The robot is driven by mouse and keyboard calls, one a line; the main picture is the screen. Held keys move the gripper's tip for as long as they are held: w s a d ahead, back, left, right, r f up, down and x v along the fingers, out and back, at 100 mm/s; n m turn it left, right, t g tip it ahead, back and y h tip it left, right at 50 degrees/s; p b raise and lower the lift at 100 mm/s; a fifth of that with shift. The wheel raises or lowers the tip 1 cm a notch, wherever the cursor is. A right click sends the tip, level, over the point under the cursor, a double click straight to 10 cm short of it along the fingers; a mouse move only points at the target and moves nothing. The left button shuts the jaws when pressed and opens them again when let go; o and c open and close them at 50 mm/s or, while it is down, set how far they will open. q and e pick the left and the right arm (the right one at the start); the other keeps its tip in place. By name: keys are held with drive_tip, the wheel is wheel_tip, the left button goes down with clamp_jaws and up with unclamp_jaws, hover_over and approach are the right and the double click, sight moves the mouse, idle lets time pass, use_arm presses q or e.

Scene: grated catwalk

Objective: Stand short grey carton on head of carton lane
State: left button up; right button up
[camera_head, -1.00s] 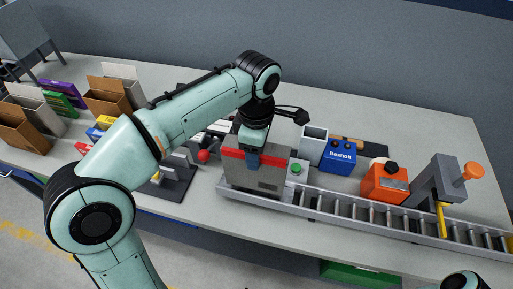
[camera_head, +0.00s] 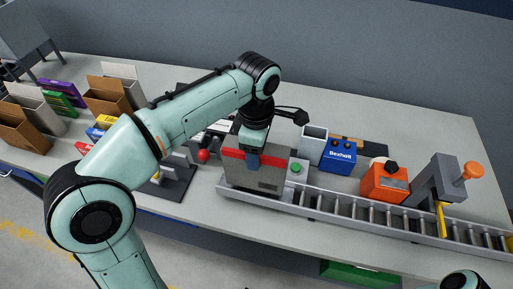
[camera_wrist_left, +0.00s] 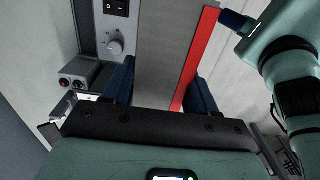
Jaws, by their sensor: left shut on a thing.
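The grey carton (camera_head: 268,179) with a red band along its upper part stands upright at the left end of the roller lane (camera_head: 351,207). Its base looks level with the lane, but I cannot tell whether it rests fully on it. My left gripper (camera_head: 252,161) reaches down from above and is shut on the carton's top. In the left wrist view the carton (camera_wrist_left: 165,60) shows between the two blue fingers (camera_wrist_left: 163,92), its red band towards the right. My right gripper is out of view; only a bit of that arm shows at the bottom right.
A grey unit with a green button (camera_head: 297,168) stands close right of the carton. A blue box (camera_head: 339,157), an orange device (camera_head: 384,184) and a grey stand with an orange knob (camera_head: 470,172) line the lane's back. Open cartons (camera_head: 106,96) stand at left.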

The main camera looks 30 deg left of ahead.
use_arm(q)
drive_tip(key=shift+f+b, duration=1)
drive_tip(key=shift+f, duration=0.75)
drive_tip(key=o, duration=1.7)
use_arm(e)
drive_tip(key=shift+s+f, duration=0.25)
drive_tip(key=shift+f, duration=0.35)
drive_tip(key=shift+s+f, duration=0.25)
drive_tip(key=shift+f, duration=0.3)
use_arm(q)
drive_tip(key=shift+r, duration=0.1)
drive_tip(key=shift+r+p, duration=1.8)
drive_tip(key=shift+r, duration=0.4)
drive_tip(key=shift+r+p, duration=1.2)
drive_tip(key=shift+r, duration=0.6)
drive_tip(key=shift+f, duration=0.1)
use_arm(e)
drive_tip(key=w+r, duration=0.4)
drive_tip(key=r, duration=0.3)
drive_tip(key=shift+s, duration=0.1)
